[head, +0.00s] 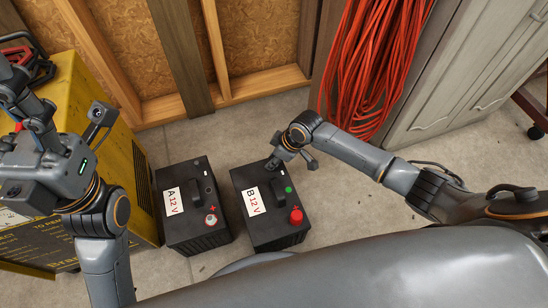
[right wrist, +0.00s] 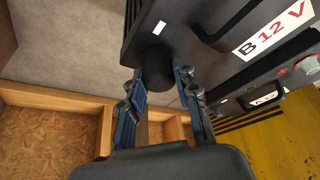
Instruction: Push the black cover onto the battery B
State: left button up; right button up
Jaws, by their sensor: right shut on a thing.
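Battery B (head: 262,232) is a black box with a white "B 12 V" label, standing on the floor. It also shows in the right wrist view (right wrist: 215,75). The black cover (right wrist: 154,62) is a short round cap between my right fingertips, at the unlabelled end corner of the battery's top. My right gripper (head: 275,162) is shut on it, over the far end of battery B. I cannot tell whether the cover is fully seated; the terminal under it is hidden. My left arm is raised at the left; its fingers are not clearly visible.
Battery A (head: 190,238) stands close on the left of battery B. A red cap (head: 296,216) sits on B's near terminal, beside a green dot (head: 288,190). A yellow machine (head: 80,100) stands left. Red cables (head: 370,60) hang behind. Floor right of B is clear.

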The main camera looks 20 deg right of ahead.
jog(key=o, duration=1)
jog(key=v, duration=1.2)
